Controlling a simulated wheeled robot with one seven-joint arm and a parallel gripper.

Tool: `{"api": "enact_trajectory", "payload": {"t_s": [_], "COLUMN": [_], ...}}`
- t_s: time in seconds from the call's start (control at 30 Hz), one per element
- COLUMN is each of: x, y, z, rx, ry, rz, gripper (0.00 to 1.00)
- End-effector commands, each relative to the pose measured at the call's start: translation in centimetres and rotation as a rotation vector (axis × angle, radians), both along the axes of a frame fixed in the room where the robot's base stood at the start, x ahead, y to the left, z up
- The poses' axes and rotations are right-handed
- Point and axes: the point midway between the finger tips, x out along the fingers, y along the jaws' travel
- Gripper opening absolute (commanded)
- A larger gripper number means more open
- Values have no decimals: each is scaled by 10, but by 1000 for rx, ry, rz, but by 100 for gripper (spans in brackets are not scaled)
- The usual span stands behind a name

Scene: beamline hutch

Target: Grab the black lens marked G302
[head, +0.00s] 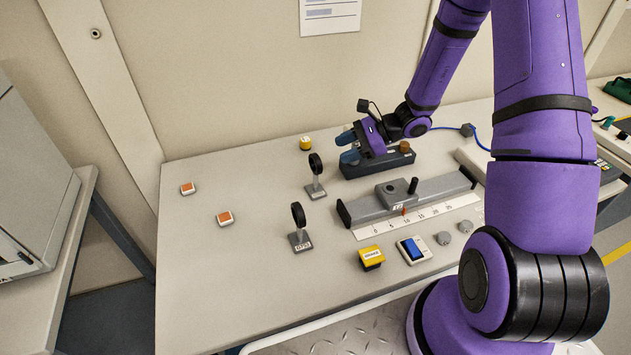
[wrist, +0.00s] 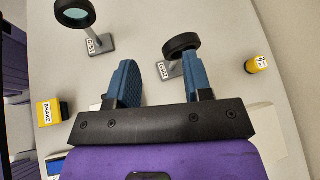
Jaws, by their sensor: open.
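Two black round lenses stand upright on posts with grey bases on the bench. The far lens (head: 315,163) is also in the wrist view (wrist: 181,45), just beyond the right finger. The near lens (head: 298,214) shows at the wrist view's upper left (wrist: 75,12), with pale glass. My gripper (head: 349,148) has blue fingers and is right of the far lens. In the wrist view my gripper (wrist: 158,65) is open, with nothing held between its fingers.
A dark block (head: 376,165) lies under my gripper. A grey rail (head: 440,190) with a scale stands in front. The bench's left part is mostly clear.

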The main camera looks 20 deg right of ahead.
Motion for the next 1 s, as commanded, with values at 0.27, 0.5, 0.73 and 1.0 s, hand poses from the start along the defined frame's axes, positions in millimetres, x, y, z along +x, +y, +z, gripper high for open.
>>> {"api": "enact_trajectory", "payload": {"t_s": [0.27, 0.5, 0.73, 1.0], "x": [13, 15, 28, 38], "y": [-19, -22, 3, 21], "z": [-83, -105, -118, -127], "rx": [141, 173, 175, 174], "ry": [152, 191, 193, 192], "rz": [-255, -325, -326, -327], "gripper": [46, 46, 46, 46]}}
